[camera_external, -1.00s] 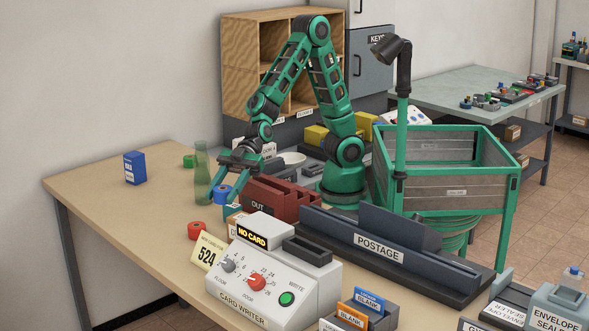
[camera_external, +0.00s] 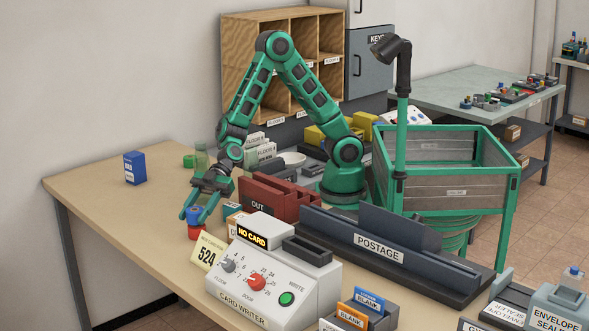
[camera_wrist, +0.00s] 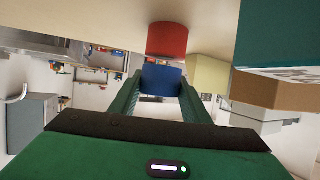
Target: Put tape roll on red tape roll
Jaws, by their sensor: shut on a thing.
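My gripper (camera_external: 193,213) is shut on a blue tape roll, which shows between the fingers in the wrist view (camera_wrist: 161,80) and between the fingertips in the external view (camera_external: 194,214). The red tape roll (camera_external: 195,231) rests on the wooden table right under the blue one. In the wrist view the red roll (camera_wrist: 167,38) lies just beyond the blue roll, nearly lined up with it and slightly to the right. I cannot tell whether the two rolls touch.
A yellow 524 card (camera_external: 207,250) and the card writer (camera_external: 270,275) stand close to the red roll. The red OUT tray (camera_external: 275,200) is to the right. A green bottle (camera_external: 201,160) and a blue box (camera_external: 135,167) stand farther back.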

